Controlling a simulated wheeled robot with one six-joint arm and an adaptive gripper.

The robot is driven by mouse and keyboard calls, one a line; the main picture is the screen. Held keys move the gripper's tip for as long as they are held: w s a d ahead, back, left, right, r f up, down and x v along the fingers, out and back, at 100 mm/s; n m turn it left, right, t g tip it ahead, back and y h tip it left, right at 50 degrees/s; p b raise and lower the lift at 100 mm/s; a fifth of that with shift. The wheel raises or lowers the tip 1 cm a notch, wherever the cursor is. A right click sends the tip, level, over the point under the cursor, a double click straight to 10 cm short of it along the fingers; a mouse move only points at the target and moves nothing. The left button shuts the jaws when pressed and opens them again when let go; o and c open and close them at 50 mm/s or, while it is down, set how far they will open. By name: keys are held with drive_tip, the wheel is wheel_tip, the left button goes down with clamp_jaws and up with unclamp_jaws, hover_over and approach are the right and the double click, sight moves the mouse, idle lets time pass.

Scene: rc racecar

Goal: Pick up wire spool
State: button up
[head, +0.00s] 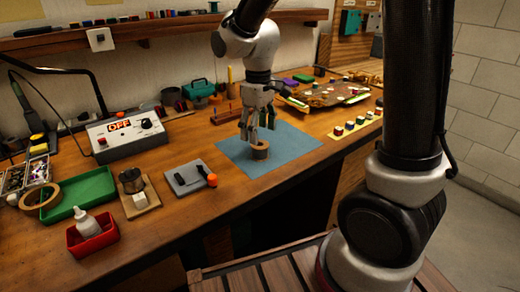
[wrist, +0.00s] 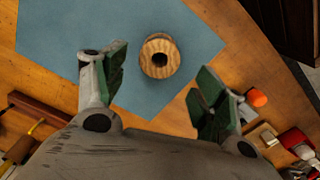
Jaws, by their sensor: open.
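The wire spool (head: 260,151) is a small round spool standing upright on a blue mat (head: 285,150) on the wooden workbench. In the wrist view the spool (wrist: 160,57) shows from above, with a pale wooden top and a dark centre hole. My gripper (head: 259,133) is above the mat, just above and slightly left of the spool in the head view. In the wrist view my gripper (wrist: 158,80) has its two green-padded fingers spread wide, with the spool ahead of the gap between them. Nothing is held. The gap in height cannot be told exactly.
Left of the mat lie a grey pad with an orange knob (head: 190,178) and a small wooden block with a metal part (head: 138,192). A control box (head: 127,133) stands behind them. Coloured blocks on a strip (head: 355,125) lie to the right.

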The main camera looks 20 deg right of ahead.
sight(260, 147)
drive_tip(key=f, duration=0.6)
drive_tip(key=shift+d+f, duration=0.2)
drive_tip(key=shift+f, duration=0.05)
drive_tip(key=c, duration=1.1)
